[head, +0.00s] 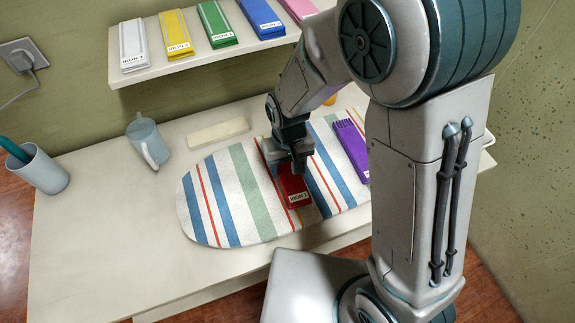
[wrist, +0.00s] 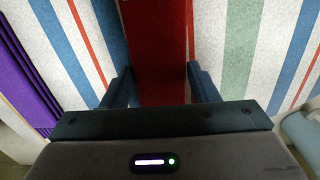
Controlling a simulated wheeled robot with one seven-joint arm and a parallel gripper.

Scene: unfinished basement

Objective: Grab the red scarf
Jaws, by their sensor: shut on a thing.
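The red scarf (head: 293,190) is a folded strip with a white label at its near end. It lies on the striped ironing board (head: 212,204) in the head view. My gripper (head: 290,160) is over its far part, pointing down, with the fingers shut on it. In the wrist view the red scarf (wrist: 157,45) runs between the two blue fingers of my gripper (wrist: 160,88). My gripper hides part of the scarf in the head view. I cannot tell whether the scarf is lifted off the board.
A purple folded scarf (head: 352,147) lies on the board right of the red one. A shelf (head: 180,68) above holds several labelled folded scarves. The table's front left is clear.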

